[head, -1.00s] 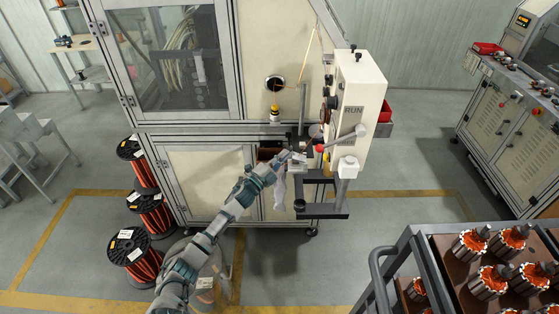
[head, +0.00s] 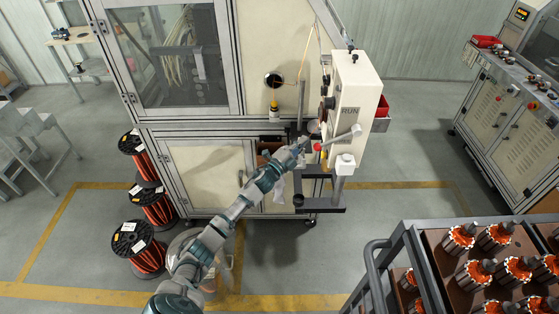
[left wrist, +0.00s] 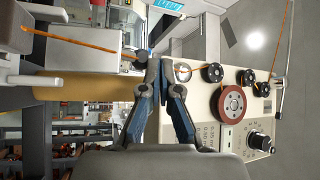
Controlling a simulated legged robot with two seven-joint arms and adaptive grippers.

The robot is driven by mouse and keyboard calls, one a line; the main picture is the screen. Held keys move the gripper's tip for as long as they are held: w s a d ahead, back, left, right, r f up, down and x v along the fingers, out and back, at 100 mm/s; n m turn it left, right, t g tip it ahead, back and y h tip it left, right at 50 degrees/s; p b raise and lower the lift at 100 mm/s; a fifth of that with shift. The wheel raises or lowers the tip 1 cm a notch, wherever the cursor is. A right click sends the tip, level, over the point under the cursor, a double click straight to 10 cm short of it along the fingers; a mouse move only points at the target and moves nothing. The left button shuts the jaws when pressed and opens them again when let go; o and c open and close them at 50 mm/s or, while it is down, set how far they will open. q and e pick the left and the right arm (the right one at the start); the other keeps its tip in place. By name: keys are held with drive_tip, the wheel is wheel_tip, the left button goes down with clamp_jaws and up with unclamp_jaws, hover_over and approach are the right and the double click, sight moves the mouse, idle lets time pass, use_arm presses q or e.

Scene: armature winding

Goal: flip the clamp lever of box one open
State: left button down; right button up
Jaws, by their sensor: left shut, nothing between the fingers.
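A metal lever (head: 339,138) with a red ball end sits on the front of the cream box marked RUN (head: 356,95) in the head view. I cannot tell whether it is the clamp lever of box one. My left gripper (head: 304,143) reaches the winding station just left of the red ball. In the left wrist view its fingertips (left wrist: 158,62) are together with nothing between them. They lie beside an orange wire (left wrist: 95,46) and a grey block (left wrist: 82,48); contact cannot be told. The fingers hide part of the station. My right gripper is not in view.
The cream panel (left wrist: 205,125) in the left wrist view carries a brown pulley (left wrist: 231,103) and black rollers. Wire spools (head: 140,250) stand left of the machine. A cart (head: 430,262) with armatures stands at the lower right.

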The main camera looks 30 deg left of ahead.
use_arm(q)
drive_tip(key=shift+w+d, duration=0.2)
drive_tip(key=shift+d, duration=0.1)
drive_tip(key=shift+s, duration=0.15)
drive_tip(key=v, duration=1.1)
drive_tip(key=shift+s+a+f, duration=0.2)
drive_tip(key=shift+s, duration=0.15)
